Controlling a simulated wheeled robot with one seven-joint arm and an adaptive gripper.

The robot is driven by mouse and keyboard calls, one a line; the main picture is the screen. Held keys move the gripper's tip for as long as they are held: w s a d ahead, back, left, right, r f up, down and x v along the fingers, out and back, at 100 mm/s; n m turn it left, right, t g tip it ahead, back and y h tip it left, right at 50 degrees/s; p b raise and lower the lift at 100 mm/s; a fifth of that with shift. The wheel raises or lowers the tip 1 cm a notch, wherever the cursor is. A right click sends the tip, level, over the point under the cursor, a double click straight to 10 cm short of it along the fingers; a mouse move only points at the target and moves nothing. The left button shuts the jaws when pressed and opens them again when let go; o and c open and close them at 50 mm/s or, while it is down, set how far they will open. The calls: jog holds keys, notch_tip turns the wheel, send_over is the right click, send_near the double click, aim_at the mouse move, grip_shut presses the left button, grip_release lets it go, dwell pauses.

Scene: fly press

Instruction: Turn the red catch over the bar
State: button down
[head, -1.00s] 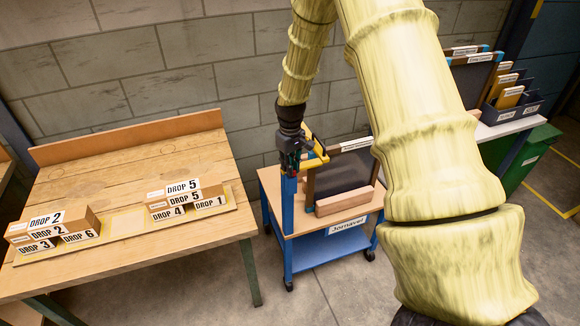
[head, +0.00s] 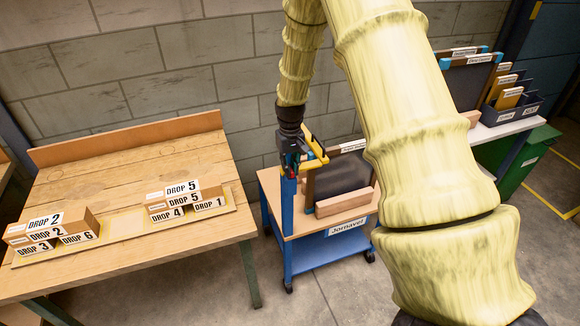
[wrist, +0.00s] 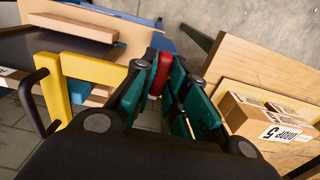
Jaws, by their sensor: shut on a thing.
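The red catch (wrist: 160,74) is between the teal fingers of my gripper (wrist: 162,90) in the wrist view. The fingers are shut on it. A yellow bar (wrist: 88,68) with a black handle lies just left of the fingers in the wrist view, apart from the catch. In the head view my gripper (head: 291,164) is at the top of a blue post (head: 288,215) at the left corner of a trolley, with the yellow bar (head: 316,150) beside it. The catch is too small to make out clearly there. I cannot tell whether it lies over the bar.
The trolley (head: 300,222) carries a dark framed panel (head: 342,176) and a wooden block (head: 344,202). A wooden bench (head: 110,170) with labelled DROP boxes stands left. A shelf (head: 515,126) with files stands right, by a green bin (head: 525,155).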

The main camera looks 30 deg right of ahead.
jog(key=shift+w+r, duration=0.1)
jog(key=shift+w, duration=0.1)
jog(key=c, duration=1.4)
grip_release()
jog(key=shift+s, duration=0.1)
jog(key=shift+c, duration=0.2)
notch_tip(320, 180, up, 12)
